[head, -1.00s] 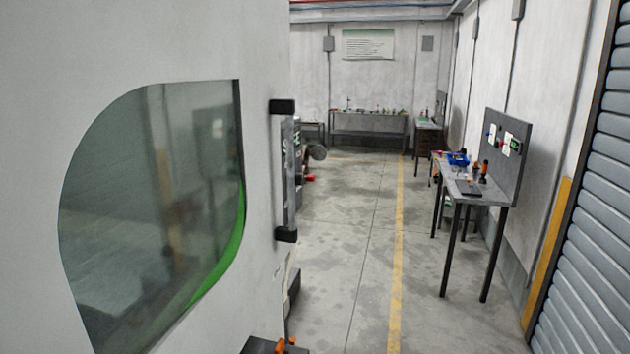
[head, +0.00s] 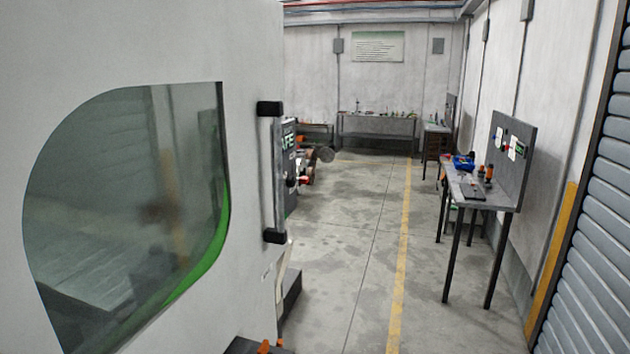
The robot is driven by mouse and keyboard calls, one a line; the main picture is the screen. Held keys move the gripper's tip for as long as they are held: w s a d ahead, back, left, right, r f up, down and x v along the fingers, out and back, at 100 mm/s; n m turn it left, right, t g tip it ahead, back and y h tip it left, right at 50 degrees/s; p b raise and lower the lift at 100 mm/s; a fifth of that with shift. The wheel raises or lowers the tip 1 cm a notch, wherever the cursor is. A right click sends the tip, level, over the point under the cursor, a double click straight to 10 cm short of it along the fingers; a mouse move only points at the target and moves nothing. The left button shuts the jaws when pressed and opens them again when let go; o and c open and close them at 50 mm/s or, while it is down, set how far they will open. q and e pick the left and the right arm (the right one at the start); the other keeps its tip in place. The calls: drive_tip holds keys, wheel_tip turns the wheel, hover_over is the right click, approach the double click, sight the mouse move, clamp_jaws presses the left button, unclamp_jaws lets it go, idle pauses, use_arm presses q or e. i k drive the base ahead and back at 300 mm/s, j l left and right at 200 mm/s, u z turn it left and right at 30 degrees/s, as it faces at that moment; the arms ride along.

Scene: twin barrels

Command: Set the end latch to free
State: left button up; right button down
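I cannot make out the end latch in the head view. A large white machine cabinet (head: 150,45) fills the left side, with a tinted, green-edged window (head: 125,220). A vertical grey handle with black end mounts (head: 274,172) stands at its right edge. Just beyond this edge shows part of a dark panel with light lettering (head: 289,142), mostly hidden by the cabinet. Neither of my grippers is in view.
A grey workbench (head: 470,192) with a blue bin (head: 463,162) and an upright board (head: 513,150) stands at the right wall. More benches (head: 376,125) line the back. A dark object with orange parts (head: 255,346) is at the bottom edge. The floor aisle (head: 345,260) is clear.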

sight(302, 180)
drive_tip(key=i+l, duration=0.1)
drive_tip(key=l, duration=0.45)
drive_tip(key=i+l, duration=0.1)
drive_tip(key=l, duration=0.4)
drive_tip(key=i+l, duration=0.85)
